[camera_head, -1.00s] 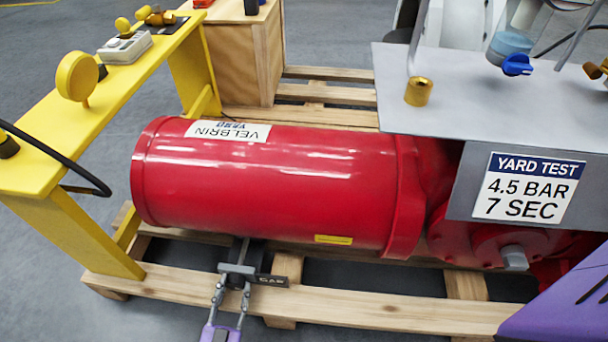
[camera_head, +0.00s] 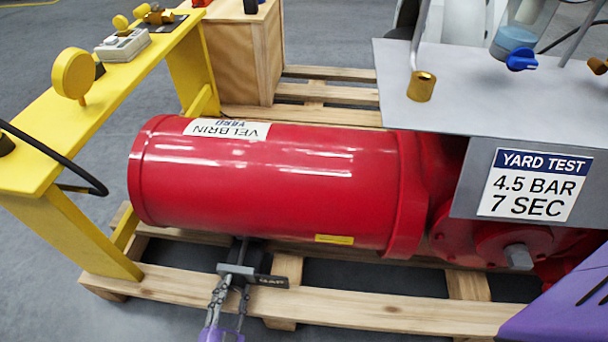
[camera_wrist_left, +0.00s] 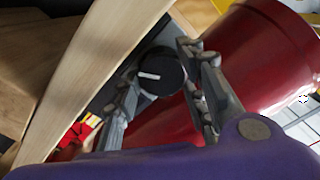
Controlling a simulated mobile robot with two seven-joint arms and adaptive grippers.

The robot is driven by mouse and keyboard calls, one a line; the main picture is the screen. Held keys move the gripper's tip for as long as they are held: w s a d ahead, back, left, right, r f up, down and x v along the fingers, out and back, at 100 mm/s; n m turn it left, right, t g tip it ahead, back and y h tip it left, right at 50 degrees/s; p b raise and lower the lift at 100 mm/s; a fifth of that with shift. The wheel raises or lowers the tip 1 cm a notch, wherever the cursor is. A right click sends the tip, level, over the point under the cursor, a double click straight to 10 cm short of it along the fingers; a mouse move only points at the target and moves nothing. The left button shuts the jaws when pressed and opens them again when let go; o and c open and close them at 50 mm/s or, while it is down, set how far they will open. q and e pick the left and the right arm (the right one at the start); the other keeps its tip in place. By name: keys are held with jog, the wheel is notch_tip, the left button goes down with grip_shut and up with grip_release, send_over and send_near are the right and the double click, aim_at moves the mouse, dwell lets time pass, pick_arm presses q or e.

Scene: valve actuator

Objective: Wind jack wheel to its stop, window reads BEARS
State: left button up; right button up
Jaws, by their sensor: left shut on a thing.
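The jack wheel (camera_wrist_left: 163,74) is a black knob with a white bar mark, seen between the fingers in the left wrist view. My left gripper (camera_head: 233,279) is shut on it, at the front of the jack under the red cylinder (camera_head: 265,190). Its fingers also show in the left wrist view (camera_wrist_left: 160,68), one on each side of the wheel. In the head view the fingers and the jack body mostly hide the wheel. The dark window plate (camera_head: 272,281) beside it carries pale letters that seem to read GAP. My right gripper is not in view.
A wooden pallet (camera_head: 390,312) lies under the cylinder, its front plank close to my left gripper. A yellow bench (camera_head: 110,95) stands at left with a gauge on it. A grey panel (camera_head: 440,75) with a YARD TEST label (camera_head: 533,184) is at right.

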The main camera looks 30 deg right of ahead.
pick_arm(q)
jog(key=m, duration=0.1)
jog(key=m+b, duration=0.1)
jog(key=m, duration=0.3)
jog(key=shift+s+d+f, duration=0.2)
jog(key=shift+f, duration=0.05)
jog(key=shift+c, duration=0.2)
jog(key=shift+m+b, duration=0.3)
jog(key=o, duration=1.1)
